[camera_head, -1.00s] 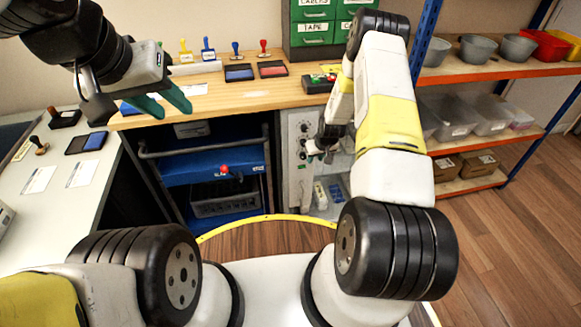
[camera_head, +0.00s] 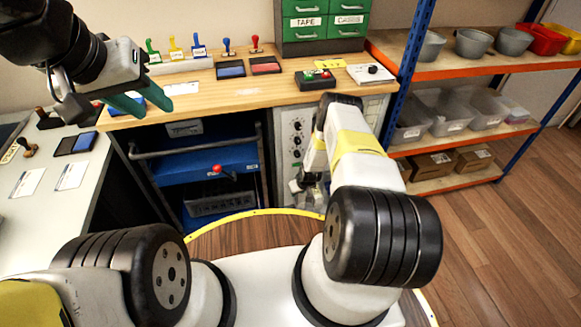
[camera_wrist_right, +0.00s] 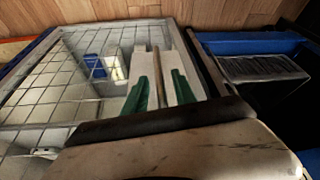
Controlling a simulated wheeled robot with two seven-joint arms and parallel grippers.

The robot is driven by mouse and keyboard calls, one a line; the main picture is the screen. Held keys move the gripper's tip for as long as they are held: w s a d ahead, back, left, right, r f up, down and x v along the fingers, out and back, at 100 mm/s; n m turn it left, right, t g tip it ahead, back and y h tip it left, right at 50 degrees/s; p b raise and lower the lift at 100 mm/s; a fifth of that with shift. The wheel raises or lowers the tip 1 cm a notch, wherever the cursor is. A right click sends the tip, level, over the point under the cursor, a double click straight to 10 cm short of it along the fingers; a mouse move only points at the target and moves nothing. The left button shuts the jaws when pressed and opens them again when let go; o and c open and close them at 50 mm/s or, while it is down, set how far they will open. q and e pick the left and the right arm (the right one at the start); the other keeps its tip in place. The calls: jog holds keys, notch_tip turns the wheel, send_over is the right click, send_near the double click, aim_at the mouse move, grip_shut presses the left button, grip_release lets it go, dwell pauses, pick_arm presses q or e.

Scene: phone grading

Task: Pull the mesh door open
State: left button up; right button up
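The mesh door (camera_wrist_right: 52,85) shows in the right wrist view as a wire grid in a frame, with pale and blue things behind it. A slim upright bar (camera_wrist_right: 157,65), seemingly the door's handle, stands between the green fingers of my right gripper (camera_wrist_right: 158,85). Gaps show on both sides of the bar, so the gripper looks open around it; contact cannot be told. In the head view my right gripper (camera_head: 303,187) is low by the cabinet (camera_head: 292,125), and my arm hides most of the door. My left gripper (camera_head: 140,102) is open and empty above the bench.
A blue cart (camera_head: 205,165) with a red knob stands under the wooden bench (camera_head: 200,97), left of the cabinet. Stamps, ink pads and a button box (camera_head: 314,79) lie on the bench. A shelf rack (camera_head: 440,70) stands at the right. Floor at right is clear.

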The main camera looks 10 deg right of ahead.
jog(key=shift+w+f, duration=0.15)
jog(key=shift+f, duration=0.15)
grip_shut()
dwell(1.3)
